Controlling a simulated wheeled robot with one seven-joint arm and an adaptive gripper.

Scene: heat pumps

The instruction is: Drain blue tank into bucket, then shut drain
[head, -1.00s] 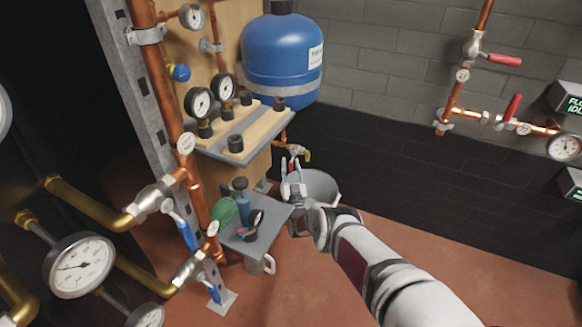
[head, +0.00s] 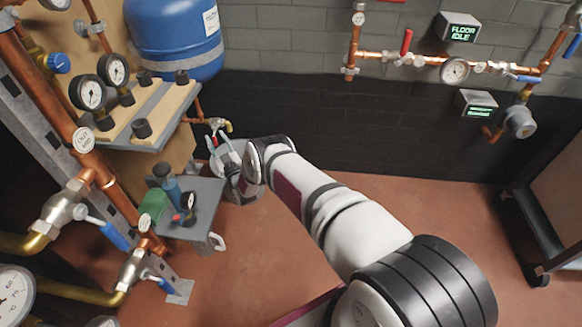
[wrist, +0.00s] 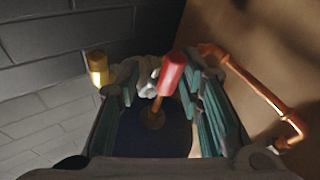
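The blue tank (head: 172,38) hangs at the upper left of the head view, against the block wall. Below it a copper pipe (head: 199,106) leads down to a small drain valve with a brass spout (head: 228,126). My gripper (head: 224,148) is just below this valve, over the grey bucket (head: 245,197), which my arm and gripper partly hide. In the wrist view my gripper (wrist: 163,100) is open, its teal-padded fingers apart. The red drain handle (wrist: 173,68) stands between them, nearer the right finger; I cannot tell whether they touch. The bucket's inside is hidden.
A small grey shelf (head: 207,192) with bottles and a gauge is left of the bucket. A plywood shelf (head: 150,118) with gauges is above it. Copper pipes and blue-handled valves stand at the left. A dark cart (head: 535,240) is at the right. The red floor between is clear.

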